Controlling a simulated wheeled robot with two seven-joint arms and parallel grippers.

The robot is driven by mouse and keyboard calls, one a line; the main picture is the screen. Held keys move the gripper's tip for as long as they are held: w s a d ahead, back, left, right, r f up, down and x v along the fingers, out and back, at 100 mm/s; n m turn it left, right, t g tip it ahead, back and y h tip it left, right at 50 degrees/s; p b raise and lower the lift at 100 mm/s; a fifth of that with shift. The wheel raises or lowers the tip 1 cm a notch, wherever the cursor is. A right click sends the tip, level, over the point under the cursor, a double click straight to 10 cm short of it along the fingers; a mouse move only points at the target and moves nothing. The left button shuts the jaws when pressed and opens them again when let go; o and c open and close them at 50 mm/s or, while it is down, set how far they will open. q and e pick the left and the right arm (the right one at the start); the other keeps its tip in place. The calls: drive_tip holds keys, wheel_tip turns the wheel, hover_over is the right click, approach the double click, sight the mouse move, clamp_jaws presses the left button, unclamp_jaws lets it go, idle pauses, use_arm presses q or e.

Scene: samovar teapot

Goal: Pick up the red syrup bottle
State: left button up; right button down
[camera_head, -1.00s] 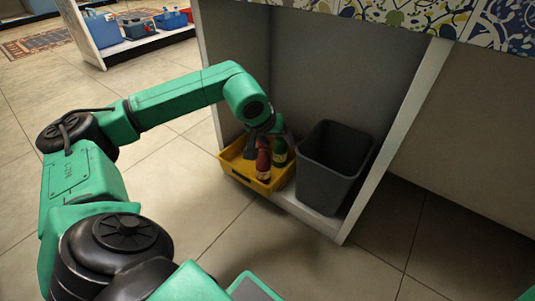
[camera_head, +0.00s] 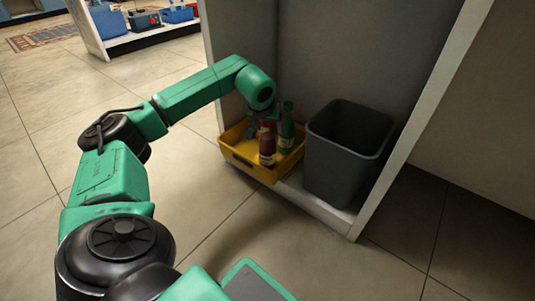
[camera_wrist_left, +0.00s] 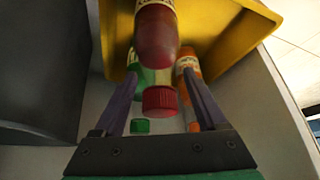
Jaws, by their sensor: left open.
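The red syrup bottle (camera_head: 267,148) stands in a yellow bin (camera_head: 236,157) on the cabinet's bottom board. A green bottle (camera_head: 287,130) stands just right of the red one. My right gripper is not in view.
A dark grey waste bin (camera_head: 345,155) stands close to the right of the yellow bin. Cabinet walls rise behind and on the sides. The floor in front is clear.

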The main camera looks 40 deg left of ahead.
use_arm(q)
drive_tip(key=shift+r, duration=0.2)
drive_tip(key=shift+c, duration=0.6)
clamp_jaws()
idle(0.5)
